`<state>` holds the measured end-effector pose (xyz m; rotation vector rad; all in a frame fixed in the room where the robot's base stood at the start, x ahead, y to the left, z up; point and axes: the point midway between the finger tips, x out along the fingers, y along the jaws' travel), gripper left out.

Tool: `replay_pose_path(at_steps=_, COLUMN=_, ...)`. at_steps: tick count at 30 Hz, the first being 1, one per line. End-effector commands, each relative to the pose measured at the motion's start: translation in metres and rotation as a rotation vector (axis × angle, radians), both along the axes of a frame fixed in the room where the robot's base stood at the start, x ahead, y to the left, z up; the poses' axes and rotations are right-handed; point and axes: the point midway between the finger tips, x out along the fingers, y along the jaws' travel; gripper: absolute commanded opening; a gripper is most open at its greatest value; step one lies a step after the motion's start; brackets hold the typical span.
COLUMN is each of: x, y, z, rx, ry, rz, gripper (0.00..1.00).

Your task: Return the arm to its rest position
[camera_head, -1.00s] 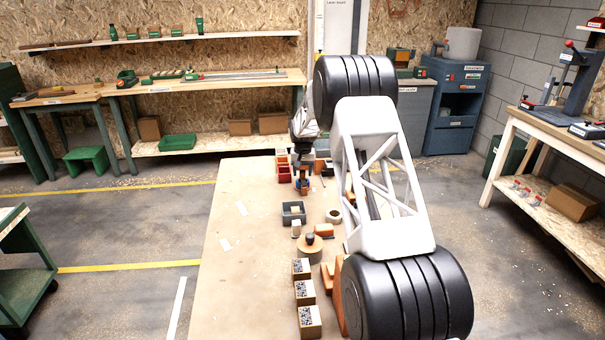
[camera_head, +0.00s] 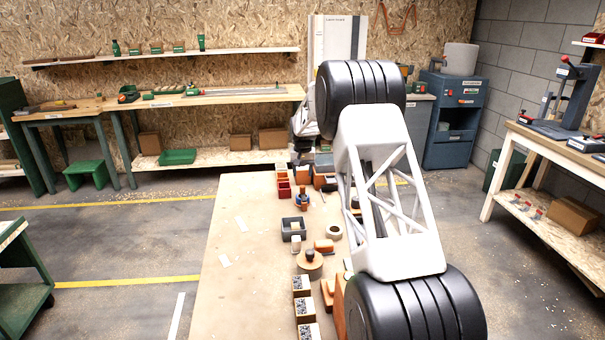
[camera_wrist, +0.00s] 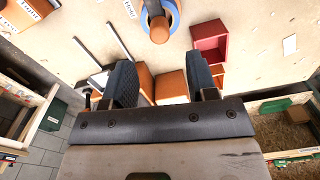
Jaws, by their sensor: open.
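My gripper (camera_wrist: 160,78) is open in the wrist view, its two dark fingers wide apart with nothing held between them. Orange blocks (camera_wrist: 171,86) show beyond and between the fingers. An orange peg-like piece with a blue ring (camera_wrist: 160,28) lies ahead of the fingertips, apart from them. It also stands on the table in the head view (camera_head: 302,200). In the head view my arm covers the right part of the table, and the fingers cannot be made out there.
The pale table (camera_head: 238,245) is mostly bare on its left. Red bins (camera_head: 284,188), a grey tray (camera_head: 293,236), a round wooden piece (camera_head: 309,264) and several small boxes of dark bits (camera_head: 302,286) stand along my arm's left side. A red bin also shows in the wrist view (camera_wrist: 209,42).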

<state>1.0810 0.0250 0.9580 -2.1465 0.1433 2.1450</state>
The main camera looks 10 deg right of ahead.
Motion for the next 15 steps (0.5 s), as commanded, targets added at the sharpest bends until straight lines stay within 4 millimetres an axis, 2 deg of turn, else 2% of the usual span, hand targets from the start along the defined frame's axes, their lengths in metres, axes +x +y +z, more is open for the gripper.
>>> replay_pose_path(at_steps=8, x=-0.006, y=-0.001, z=0.008, rx=-0.001, ry=-0.004, rz=0.001, gripper=0.53)
replay_pose_path(at_steps=15, x=-0.032, y=-0.003, z=0.04, rx=-0.001, ry=-0.015, rz=0.007, gripper=0.53)
